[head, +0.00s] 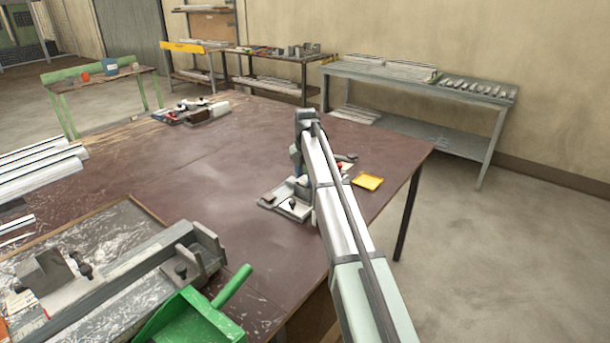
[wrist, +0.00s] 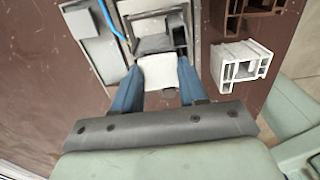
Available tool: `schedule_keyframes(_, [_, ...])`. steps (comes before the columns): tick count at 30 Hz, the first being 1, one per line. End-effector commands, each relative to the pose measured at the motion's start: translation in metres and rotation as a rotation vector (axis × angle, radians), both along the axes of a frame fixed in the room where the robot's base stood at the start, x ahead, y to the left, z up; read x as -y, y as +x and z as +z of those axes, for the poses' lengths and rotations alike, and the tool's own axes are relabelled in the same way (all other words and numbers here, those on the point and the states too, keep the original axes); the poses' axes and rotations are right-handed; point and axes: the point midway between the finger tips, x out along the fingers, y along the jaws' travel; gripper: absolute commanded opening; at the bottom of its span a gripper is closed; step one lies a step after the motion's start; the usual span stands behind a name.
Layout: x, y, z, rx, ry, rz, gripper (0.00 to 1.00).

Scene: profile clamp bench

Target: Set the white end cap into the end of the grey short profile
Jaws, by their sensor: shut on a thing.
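In the wrist view my gripper (wrist: 158,82) is shut on the white end cap (wrist: 160,72), a small pale block between its two blue fingers. The cap's far edge is close to a grey hollow frame-like piece (wrist: 154,44), apparently the end of the grey short profile, in a metal holder (wrist: 112,62). I cannot tell whether cap and profile touch. In the head view my arm hides most of the gripper and the cap; the holder (head: 290,206) shows beside it on the bench.
In the wrist view a white hollow profile piece (wrist: 243,67) and a brown one (wrist: 250,12) lie to the right. A yellow item (head: 367,181) lies on the brown bench (head: 190,165) near its right edge. A green dustpan (head: 190,320) and long clamp (head: 120,280) are in the foreground.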

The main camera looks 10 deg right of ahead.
Motion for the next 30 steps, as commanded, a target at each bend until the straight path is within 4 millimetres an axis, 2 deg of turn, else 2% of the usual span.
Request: schedule_keyframes(30, [0.0001,0.0,-0.0061,0.0,0.0,0.0,0.14])
